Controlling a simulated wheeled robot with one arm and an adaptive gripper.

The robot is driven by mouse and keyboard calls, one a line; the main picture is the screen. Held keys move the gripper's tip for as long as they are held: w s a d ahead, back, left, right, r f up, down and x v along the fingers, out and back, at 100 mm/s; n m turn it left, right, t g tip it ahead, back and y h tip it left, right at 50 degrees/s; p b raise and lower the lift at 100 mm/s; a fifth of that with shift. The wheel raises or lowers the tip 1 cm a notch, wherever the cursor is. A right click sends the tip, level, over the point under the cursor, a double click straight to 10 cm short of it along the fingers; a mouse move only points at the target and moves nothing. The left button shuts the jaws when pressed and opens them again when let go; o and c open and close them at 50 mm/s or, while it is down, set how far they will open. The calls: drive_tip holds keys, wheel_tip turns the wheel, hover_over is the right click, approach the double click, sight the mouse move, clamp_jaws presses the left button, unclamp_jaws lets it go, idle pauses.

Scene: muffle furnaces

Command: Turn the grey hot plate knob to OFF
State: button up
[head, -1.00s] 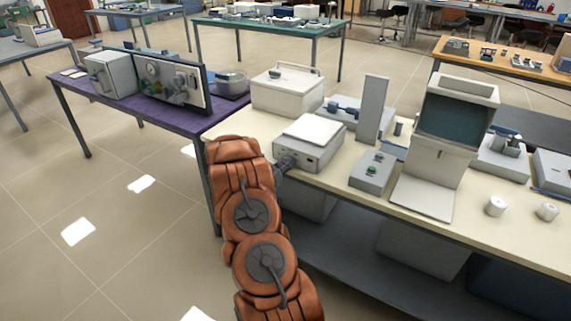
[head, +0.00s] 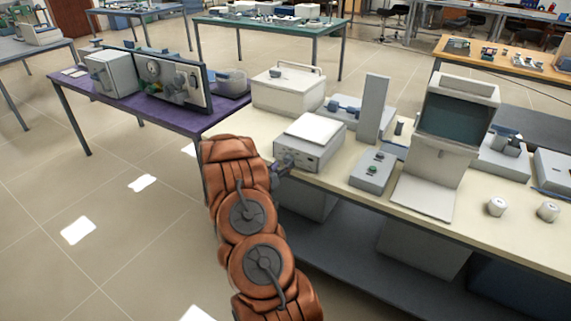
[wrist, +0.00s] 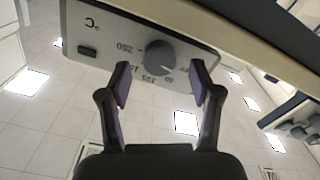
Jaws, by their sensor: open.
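The hot plate (head: 310,140) is a pale box with a white top, at the front left of the cream bench. I cannot make out the pointer or an OFF mark. My gripper (wrist: 160,78) is open and empty. Its two dark fingers are spread to either side below the knob in the wrist view, apart from it. In the head view my gripper (head: 285,163) is small and dark at the hot plate's front.
A black switch (wrist: 87,51) sits left of the knob on the panel. A grey control box (head: 371,172) stands right of the hot plate. A white lidded box (head: 288,93) is behind it. Open floor lies in front of the bench.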

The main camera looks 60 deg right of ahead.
drive_tip(key=a, duration=0.9)
drive_tip(key=shift+s+a, duration=0.25)
